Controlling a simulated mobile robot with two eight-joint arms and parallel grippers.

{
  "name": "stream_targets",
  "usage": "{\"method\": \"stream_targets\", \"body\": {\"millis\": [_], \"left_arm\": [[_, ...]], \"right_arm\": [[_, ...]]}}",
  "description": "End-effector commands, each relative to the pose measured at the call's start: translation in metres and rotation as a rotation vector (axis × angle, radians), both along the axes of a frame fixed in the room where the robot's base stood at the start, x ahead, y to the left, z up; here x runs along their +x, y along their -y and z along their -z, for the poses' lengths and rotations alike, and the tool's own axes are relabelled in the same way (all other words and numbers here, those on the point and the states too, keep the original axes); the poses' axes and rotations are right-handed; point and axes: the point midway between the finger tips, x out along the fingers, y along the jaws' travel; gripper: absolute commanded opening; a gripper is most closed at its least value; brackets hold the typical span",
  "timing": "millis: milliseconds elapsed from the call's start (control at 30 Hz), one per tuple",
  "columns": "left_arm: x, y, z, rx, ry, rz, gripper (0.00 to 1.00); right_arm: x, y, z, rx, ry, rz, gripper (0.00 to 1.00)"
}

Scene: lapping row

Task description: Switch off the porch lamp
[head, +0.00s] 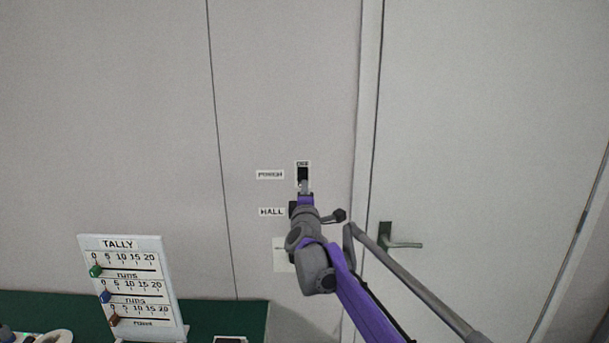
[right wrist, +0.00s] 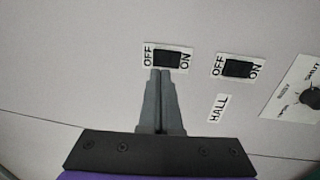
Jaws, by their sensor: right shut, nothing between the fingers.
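The porch lamp switch is a dark rocker (head: 302,173) on the wall, right of a PORCH label (head: 270,174). In the right wrist view this rocker (right wrist: 168,59) has OFF at its left end and ON at its right. I cannot tell which end is pressed in. My right gripper (head: 304,186) is shut and empty, its fingertips at the rocker's lower part in the head view. In the right wrist view the fingertips (right wrist: 160,73) meet the rocker's edge; I cannot tell whether they touch it. My left gripper is not in view.
The hall switch (right wrist: 238,68) sits beside the porch one, near a HALL label (right wrist: 219,108). A black dial (right wrist: 311,97) is farther right. In the head view a door handle (head: 402,244) is to the right, and a tally board (head: 130,278) stands on a green surface (head: 225,315).

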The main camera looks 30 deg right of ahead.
Motion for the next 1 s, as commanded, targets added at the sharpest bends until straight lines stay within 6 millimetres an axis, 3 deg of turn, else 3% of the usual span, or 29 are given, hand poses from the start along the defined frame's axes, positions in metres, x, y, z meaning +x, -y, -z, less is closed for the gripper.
{"method": "stream_targets", "body": {"millis": [200, 400, 1000], "left_arm": [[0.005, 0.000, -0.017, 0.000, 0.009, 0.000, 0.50], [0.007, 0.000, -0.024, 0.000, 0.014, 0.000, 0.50], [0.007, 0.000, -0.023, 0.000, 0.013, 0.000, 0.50]], "right_arm": [[0.034, 0.022, -0.008, 0.000, 0.002, 0.002, 0.00], [0.051, 0.031, -0.009, -0.001, 0.001, 0.000, 0.00], [0.057, 0.035, -0.009, 0.000, 0.000, 0.000, 0.00]]}}
